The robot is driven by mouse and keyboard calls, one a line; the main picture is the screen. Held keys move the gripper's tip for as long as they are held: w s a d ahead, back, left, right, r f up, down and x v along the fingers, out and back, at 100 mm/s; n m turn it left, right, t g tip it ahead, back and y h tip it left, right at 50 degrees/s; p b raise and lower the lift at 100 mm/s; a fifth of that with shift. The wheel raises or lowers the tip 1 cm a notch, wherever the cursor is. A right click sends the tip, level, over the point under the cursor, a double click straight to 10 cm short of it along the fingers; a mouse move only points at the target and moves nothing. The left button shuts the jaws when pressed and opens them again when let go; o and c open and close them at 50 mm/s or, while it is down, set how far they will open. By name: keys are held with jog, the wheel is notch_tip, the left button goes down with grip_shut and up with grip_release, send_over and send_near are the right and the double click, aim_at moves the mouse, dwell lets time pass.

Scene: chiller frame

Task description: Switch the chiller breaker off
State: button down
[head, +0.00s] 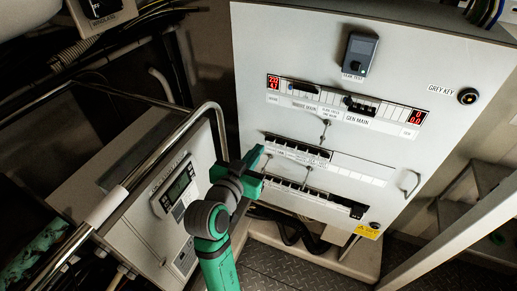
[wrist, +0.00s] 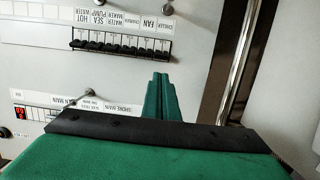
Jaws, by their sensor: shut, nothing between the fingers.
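The breaker row (wrist: 120,43) shows in the wrist view, upside down, with printed labels beside it. The chiller label (wrist: 167,20) is at the right end of that row, and the chiller breaker (wrist: 165,50) appears to be the end one. Its lever position is too small to tell. In the head view this seems to be the upper row (head: 300,146) on the grey panel. My green gripper (head: 259,158) is shut and empty near the left end of the row. In the wrist view its fingers (wrist: 160,80) stand just below the row's right end; contact cannot be told.
A second breaker row (head: 310,194) lies below, partly behind my gripper. Main switches and red displays (head: 273,82) sit above. A bent metal rail (head: 165,105) and a grey box with a display (head: 180,184) are to the left. A panel handle (head: 410,183) is at right.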

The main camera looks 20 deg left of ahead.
aim_at(269, 140)
jog(key=w, duration=0.2)
jog(key=w+f, duration=0.1)
jog(key=w, duration=0.5)
jog(key=shift+d+f, duration=0.15)
jog(key=shift+f, duration=0.1)
jog(key=shift+f, duration=0.1)
